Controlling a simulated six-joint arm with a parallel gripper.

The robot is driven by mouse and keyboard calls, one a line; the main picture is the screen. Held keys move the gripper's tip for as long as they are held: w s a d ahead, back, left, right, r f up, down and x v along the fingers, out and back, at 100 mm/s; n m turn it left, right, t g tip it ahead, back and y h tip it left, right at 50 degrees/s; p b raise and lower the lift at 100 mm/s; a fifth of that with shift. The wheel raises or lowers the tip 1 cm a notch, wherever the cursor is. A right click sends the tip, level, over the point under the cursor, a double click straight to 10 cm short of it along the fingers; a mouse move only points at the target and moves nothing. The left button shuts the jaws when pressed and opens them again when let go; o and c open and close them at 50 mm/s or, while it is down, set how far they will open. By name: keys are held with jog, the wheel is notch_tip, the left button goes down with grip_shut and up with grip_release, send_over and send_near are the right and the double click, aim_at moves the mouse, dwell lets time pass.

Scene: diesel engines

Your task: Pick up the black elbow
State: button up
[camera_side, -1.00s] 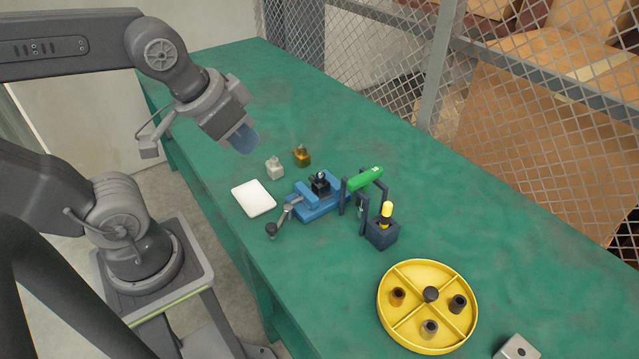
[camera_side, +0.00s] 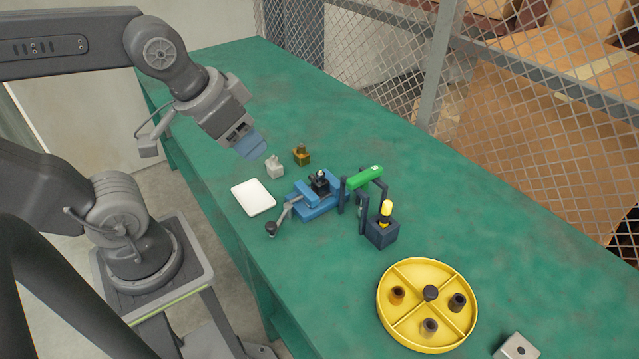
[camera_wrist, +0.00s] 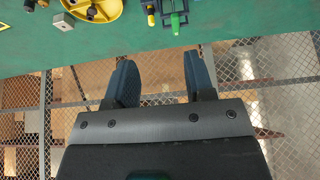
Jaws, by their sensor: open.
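A black elbow (camera_side: 320,181) sits in the jaws of the small blue vise (camera_side: 309,205) at the middle of the green table. My gripper (camera_side: 250,147) hangs above the table, up and to the left of the vise, clear of everything. In the wrist view its two blue fingers (camera_wrist: 161,82) stand apart with nothing between them. That view looks mostly past the table edge at the mesh fence, and I cannot make out the black elbow there.
A grey fitting (camera_side: 275,168) and a brass fitting (camera_side: 301,156) stand behind the vise; a white block (camera_side: 254,197) lies left. A green-handled tool (camera_side: 364,178) on a stand, a dark holder (camera_side: 382,234) and a divided yellow tray (camera_side: 384,325) are to the right.

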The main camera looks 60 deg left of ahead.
jog(key=shift+o, duration=0.5)
jog(key=n+g+y, duration=0.4)
jog(key=n, duration=1)
send_over(321, 172)
jog(key=s+d, duration=0.3)
jog(key=d, duration=0.1)
notch_tip(321, 172, down, 16)
jog(key=x, duration=0.9)
jog(key=shift+w+f, duration=0.15)
jog(key=shift+w, duration=0.15)
jog(key=shift+w+d+x, duration=0.1)
jog(key=shift+d+x, duration=0.05)
jog(key=shift+x, duration=1.2)
jog(key=shift+w+d+x, duration=0.1)
jog(key=shift+d+x, duration=0.05)
jog(key=shift+x, duration=1.2)
jog(key=shift+c, duration=0.2)
